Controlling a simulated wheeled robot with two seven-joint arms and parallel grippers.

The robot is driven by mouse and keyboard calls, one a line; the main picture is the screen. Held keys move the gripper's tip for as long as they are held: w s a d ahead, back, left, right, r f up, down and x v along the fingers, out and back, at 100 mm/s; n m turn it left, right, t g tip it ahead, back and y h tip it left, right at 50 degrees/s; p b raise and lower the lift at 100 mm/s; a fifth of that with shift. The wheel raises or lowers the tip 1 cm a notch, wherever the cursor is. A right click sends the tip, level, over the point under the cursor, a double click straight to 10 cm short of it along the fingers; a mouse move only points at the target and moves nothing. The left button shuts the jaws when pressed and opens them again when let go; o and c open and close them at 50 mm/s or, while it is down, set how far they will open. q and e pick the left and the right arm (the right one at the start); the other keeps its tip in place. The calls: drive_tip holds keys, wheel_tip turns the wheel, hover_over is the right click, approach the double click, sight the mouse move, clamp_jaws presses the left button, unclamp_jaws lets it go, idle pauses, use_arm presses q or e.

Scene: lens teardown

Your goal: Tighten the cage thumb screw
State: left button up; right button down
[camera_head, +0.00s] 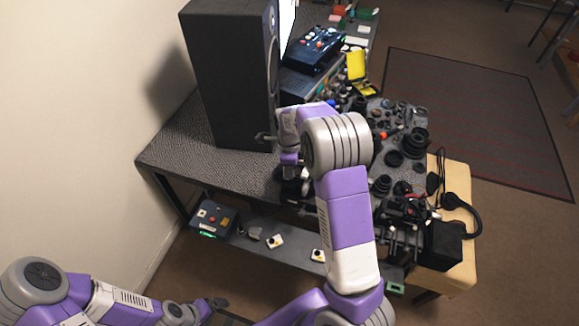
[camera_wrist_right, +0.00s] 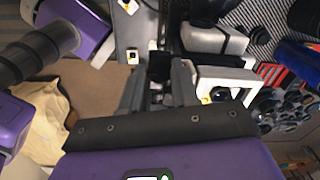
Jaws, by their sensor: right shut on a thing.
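My right gripper (camera_wrist_right: 158,88) points away from the wrist camera, with its two grey fingers closed around a small dark part (camera_wrist_right: 160,64). The fingers hide most of that part, and I cannot tell whether it is the cage thumb screw. In the head view my right arm reaches over the table's near edge; its gripper (camera_head: 291,172) points down beside the speaker and is mostly hidden by the wrist. A pale frame-like part (camera_wrist_right: 225,84) stands just right of the fingers. My left gripper (camera_head: 216,304) is low at the bottom left, away from the table, its jaws unclear.
A tall black speaker (camera_head: 232,75) stands on the textured table (camera_head: 170,150). Lens parts crowd the grey surface (camera_head: 405,135) on the right. A control box (camera_head: 213,218) and small pale blocks (camera_head: 276,241) sit on the lower shelf (camera_head: 297,262). A dark mat lies on the floor beyond.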

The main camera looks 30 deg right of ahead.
drive_tip(key=c, duration=1.1)
unclamp_jaws()
wheel_tip(320, 180, up, 8)
drive_tip(key=shift+f+p, duration=0.15)
drive_tip(key=shift+p, duration=0.15)
